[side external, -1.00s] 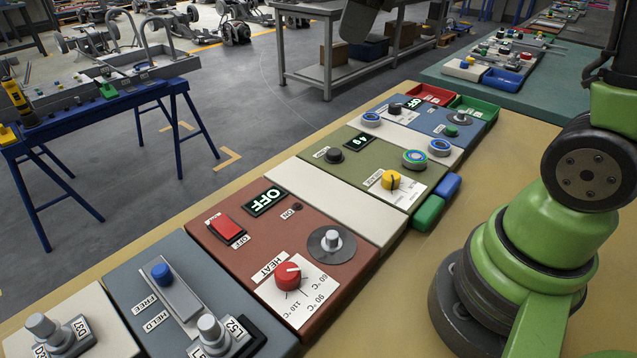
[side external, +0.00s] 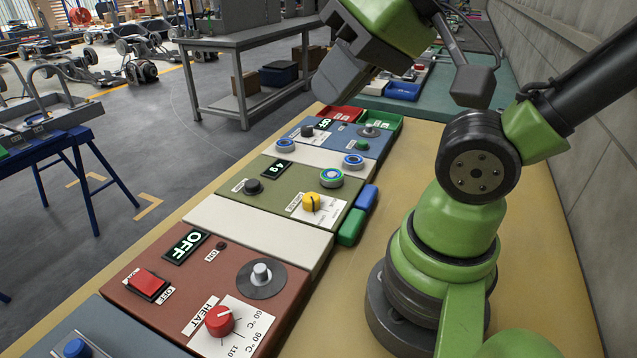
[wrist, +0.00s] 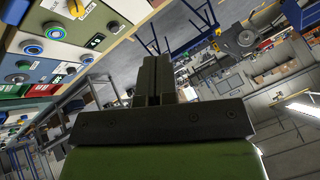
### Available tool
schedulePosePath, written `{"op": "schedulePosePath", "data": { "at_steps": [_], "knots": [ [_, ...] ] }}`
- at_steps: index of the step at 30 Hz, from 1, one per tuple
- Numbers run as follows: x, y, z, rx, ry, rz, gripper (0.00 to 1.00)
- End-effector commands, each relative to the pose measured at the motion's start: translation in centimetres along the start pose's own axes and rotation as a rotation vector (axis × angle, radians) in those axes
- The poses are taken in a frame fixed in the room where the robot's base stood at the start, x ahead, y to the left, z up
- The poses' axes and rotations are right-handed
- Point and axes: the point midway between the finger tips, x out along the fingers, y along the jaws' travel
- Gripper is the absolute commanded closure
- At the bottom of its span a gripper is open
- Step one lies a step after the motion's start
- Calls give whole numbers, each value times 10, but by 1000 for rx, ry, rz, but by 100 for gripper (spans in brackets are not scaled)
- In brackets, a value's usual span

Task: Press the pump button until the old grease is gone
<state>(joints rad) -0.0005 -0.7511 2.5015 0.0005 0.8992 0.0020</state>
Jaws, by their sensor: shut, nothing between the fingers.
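My gripper (side external: 342,82) is shut and empty, raised above the far end of the row of panels in the side view. Its shut fingers (wrist: 155,80) also show in the wrist view. The olive panel (side external: 273,207) has a black button (side external: 253,187), a small lit display (side external: 283,170), a yellow knob (side external: 311,202) and a blue-green ringed part (side external: 331,178). The blue panel (side external: 345,142) behind it has a black knob (side external: 307,130) and a grey round button (side external: 370,130). The small labels are unreadable, so I cannot tell which is the pump button. No finger touches a button.
The red-brown panel (side external: 180,300) in front has a red switch (side external: 148,284), a HEAT knob (side external: 219,320) and a display reading OFF (side external: 187,247). Red (side external: 340,113) and green (side external: 383,122) trays stand at the far end.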

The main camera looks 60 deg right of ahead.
Motion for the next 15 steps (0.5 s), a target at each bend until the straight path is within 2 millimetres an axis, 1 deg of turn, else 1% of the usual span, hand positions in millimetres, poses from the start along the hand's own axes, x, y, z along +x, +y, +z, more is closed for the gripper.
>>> {"op": "schedulePosePath", "data": {
  "at_steps": [10,13,15],
  "knots": [
    [0,0,-1,-7,-1,2,100],
    [1,-1,-8,-48,-12,13,100],
    [2,-3,-17,-109,-30,27,100]
  ]
}}
